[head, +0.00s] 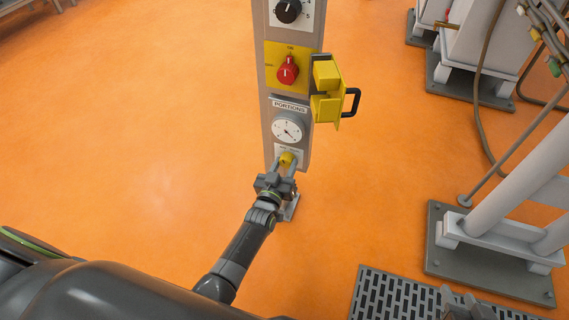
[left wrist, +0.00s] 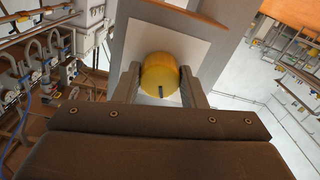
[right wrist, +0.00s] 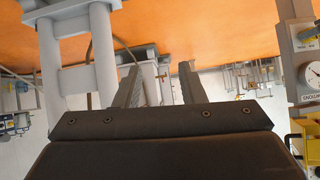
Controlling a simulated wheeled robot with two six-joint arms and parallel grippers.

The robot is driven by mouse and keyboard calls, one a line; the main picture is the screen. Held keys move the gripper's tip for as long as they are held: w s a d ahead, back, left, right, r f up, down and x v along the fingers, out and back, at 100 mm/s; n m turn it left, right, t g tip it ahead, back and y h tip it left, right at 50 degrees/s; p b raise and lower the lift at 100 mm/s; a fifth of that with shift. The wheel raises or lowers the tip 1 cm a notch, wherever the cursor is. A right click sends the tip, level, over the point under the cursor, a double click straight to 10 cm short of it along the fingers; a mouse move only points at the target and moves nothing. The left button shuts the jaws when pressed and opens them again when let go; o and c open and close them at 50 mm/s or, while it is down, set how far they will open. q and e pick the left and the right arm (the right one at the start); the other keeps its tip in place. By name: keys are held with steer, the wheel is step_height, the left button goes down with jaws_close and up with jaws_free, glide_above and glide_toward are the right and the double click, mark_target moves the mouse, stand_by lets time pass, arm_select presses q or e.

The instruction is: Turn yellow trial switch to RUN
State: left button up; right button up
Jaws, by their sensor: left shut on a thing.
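The yellow trial switch (head: 286,158) is a round knob on a pale plate at the bottom of the grey control post. My left gripper (head: 284,172) reaches it from below and is shut on it. In the left wrist view the yellow knob (left wrist: 160,72) sits between the two fingers, with a short dark mark at the lower part of its face. The plate's lettering is too small to read. My right gripper (right wrist: 158,82) is open and empty in the right wrist view, away from the switch; the head view shows only part of it at the bottom right edge.
Above the switch on the post are a white dial (head: 287,130), a red knob (head: 288,71) on a yellow plate, and a black knob (head: 288,10). An open yellow cover (head: 328,78) with a black handle juts right. Machine legs and a grate (head: 392,297) stand right; orange floor lies clear left.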

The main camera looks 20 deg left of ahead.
arm_select(q)
steer(key=shift+n, duration=0.8)
arm_select(e)
steer(key=shift+s+a+f+g+y, duration=0.15)
steer(key=shift+s+a+f+g, duration=0.05)
steer(key=shift+s+f+g, duration=0.4)
steer(key=shift+s+a+f+g+y, duration=0.15)
steer(key=shift+s+f+g, duration=0.25)
steer(key=shift+s+f, duration=0.25)
steer(key=shift+r, duration=0.1)
arm_select(q)
steer(key=o, duration=1)
steer(key=shift+s, duration=0.15)
steer(key=s+p, duration=0.1)
steer(key=s, duration=0.1)
steer(key=shift+s, duration=0.3)
steer(key=s+p, duration=0.1)
steer(key=s, duration=0.3)
steer(key=s+p, duration=0.2)
steer(key=s, duration=0.3)
steer(key=s+p, duration=0.1)
steer(key=s, duration=0.4)
steer(key=shift+s+a, duration=0.25)
steer(key=shift+a, duration=0.05)
arm_select(e)
steer(key=s+f+g, duration=0.6)
steer(key=s+f, duration=0.1)
steer(key=shift+s+f, duration=0.25)
steer(key=shift+s, duration=0.1)
